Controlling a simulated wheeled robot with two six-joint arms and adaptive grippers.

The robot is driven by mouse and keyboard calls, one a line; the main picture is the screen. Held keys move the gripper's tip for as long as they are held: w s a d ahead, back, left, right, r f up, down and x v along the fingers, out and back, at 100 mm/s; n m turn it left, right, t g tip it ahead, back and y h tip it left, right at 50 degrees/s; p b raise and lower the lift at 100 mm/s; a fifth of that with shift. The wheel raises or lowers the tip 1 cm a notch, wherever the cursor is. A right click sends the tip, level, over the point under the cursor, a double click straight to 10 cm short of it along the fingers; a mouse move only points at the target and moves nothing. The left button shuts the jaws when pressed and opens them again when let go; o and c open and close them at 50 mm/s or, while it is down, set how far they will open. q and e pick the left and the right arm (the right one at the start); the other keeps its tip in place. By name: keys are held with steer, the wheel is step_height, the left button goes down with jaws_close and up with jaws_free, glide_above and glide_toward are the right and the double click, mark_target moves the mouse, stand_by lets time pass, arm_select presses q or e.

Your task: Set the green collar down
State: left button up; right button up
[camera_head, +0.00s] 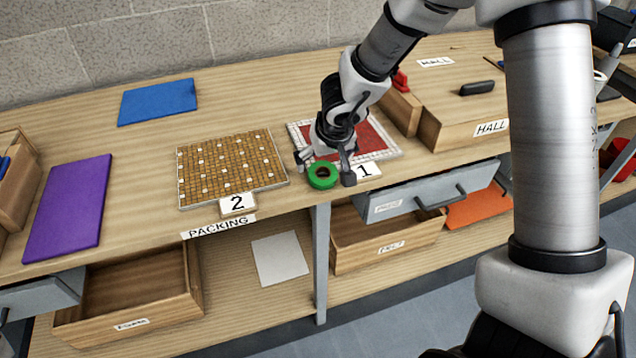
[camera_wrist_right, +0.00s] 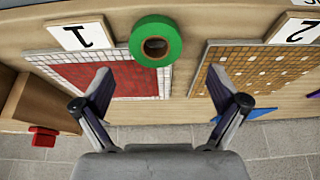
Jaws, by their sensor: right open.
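The green collar (camera_head: 323,184) is a ring with a dark hole, near the bench's front edge between the two mosaic panels. In the right wrist view the collar (camera_wrist_right: 172,36) lies flat, beyond my fingertips and between the panels' near corners. My right gripper (camera_head: 326,169) is open above and beside it; in the wrist view its fingers (camera_wrist_right: 159,78) are spread with nothing between them. I cannot tell whether the collar touches the edge of panel 1. My left gripper is not in view.
The red and white panel 1 (camera_head: 385,133) lies right of the collar, partly behind my gripper. The brown panel 2 (camera_head: 222,168) with white dots lies left. A purple board (camera_head: 68,208) and blue board (camera_head: 157,101) lie farther left. Wooden boxes (camera_head: 455,130) stand right.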

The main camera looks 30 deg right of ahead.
mark_target(321, 174)
steer(key=b+x, duration=0.1)
steer(key=x, duration=0.1)
steer(key=b+x, duration=0.1)
steer(key=x, duration=0.1)
steer(key=b+x, duration=0.1)
steer(key=x, duration=0.1)
steer(key=shift+d, duration=0.3)
steer(key=shift+w+d+f, duration=0.1)
steer(key=shift+w+f, duration=0.05)
steer(key=shift+w, duration=0.1)
steer(key=c, duration=1.3)
steer(key=shift+c, duration=0.2)
steer(key=shift+r, duration=0.25)
